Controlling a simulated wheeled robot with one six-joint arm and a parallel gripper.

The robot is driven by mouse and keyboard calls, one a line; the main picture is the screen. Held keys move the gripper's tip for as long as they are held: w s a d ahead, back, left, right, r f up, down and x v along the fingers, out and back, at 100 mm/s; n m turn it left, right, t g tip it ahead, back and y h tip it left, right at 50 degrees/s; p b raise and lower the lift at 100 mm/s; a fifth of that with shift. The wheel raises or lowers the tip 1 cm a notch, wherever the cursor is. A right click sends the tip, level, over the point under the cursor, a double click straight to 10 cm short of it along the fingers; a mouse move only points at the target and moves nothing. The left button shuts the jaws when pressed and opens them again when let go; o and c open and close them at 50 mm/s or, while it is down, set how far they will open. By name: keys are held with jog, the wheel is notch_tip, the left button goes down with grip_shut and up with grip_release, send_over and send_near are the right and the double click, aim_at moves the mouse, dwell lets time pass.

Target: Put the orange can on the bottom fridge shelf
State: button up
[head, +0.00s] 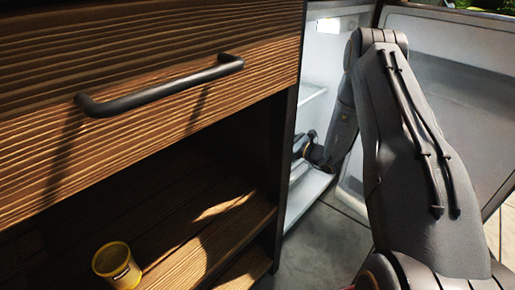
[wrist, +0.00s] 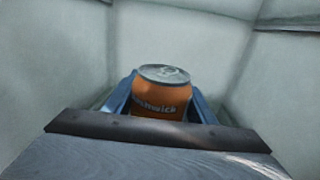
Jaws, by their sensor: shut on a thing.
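The orange can (wrist: 160,101) with a silver top stands upright between the blue fingers of my gripper (wrist: 162,88) in the wrist view. My gripper is shut on it. Pale fridge walls surround it in that view. In the head view my arm reaches into the open fridge (head: 325,50), and my gripper (head: 303,143) is low inside, above the bottom shelf (head: 303,192). The can cannot be made out clearly there. Whether its base touches the shelf is hidden.
A wooden cabinet (head: 150,75) with a black drawer handle (head: 160,86) stands left of the fridge. A yellow tin (head: 117,264) sits on its lower shelf. The open fridge door (head: 465,95) is at the right. A higher fridge shelf (head: 312,95) shows above my gripper.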

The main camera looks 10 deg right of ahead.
jog(key=b+x, duration=0.2)
jog(key=x, duration=0.4)
jog(key=f+b, duration=0.1)
jog(key=f, duration=0.1)
jog(key=f+b, duration=0.2)
jog(key=w+f+b, duration=0.1)
jog(key=f, duration=0.2)
jog(key=shift+w+a+b, duration=0.1)
jog(key=shift+b, duration=0.45)
jog(key=shift+f, duration=0.1)
jog(key=o, duration=1.4)
